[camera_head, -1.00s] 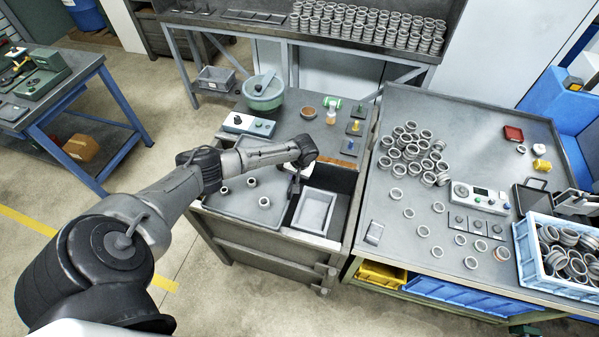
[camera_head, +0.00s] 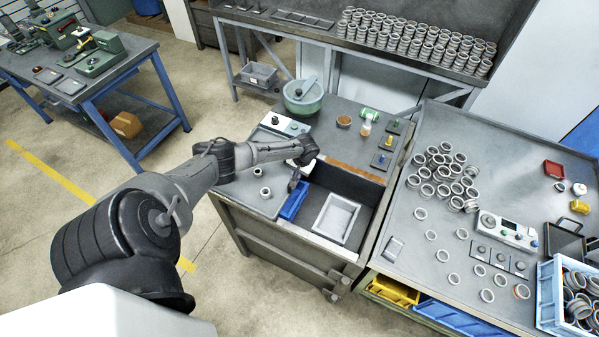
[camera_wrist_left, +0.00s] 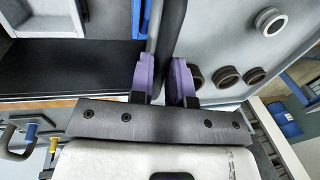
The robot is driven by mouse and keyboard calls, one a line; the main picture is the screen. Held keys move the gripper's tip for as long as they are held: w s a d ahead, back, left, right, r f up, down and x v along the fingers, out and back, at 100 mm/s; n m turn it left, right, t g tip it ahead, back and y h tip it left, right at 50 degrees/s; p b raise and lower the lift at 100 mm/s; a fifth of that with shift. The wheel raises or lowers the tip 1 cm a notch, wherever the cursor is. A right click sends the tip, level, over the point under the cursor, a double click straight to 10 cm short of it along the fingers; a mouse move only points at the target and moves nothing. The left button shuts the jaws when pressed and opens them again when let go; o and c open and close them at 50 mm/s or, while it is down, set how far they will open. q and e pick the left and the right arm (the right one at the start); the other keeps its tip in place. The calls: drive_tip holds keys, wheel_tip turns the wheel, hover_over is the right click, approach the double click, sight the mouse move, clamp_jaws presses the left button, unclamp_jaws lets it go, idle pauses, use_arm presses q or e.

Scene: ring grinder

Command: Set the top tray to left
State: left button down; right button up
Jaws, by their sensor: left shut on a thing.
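The grey top tray (camera_head: 235,199) lies over the left part of the open drawer cabinet, with a few metal rings on it. In the left wrist view the tray (camera_wrist_left: 225,45) is on the right. My left gripper (camera_head: 296,180) is at the tray's right edge. Its purple fingers (camera_wrist_left: 164,80) are shut on the tray's dark raised rim. Part of the tray is hidden behind my left arm in the head view. My right gripper is in neither view.
Inside the drawer, a blue bin (camera_head: 293,201) and a pale tray (camera_head: 336,217) stand right of the top tray. A green bowl (camera_head: 303,97) and control box (camera_head: 285,124) sit behind. The right-hand table holds many rings (camera_head: 440,175).

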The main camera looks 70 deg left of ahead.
use_arm(q)
drive_tip(key=shift+s+a, duration=0.15)
drive_tip(key=c, duration=1.1)
unclamp_jaws()
wheel_tip(320, 180, up, 14)
drive_tip(key=w+d, duration=0.1)
drive_tip(key=d, duration=0.1)
drive_tip(key=shift+w+f, duration=0.25)
drive_tip(key=shift+w, duration=0.1)
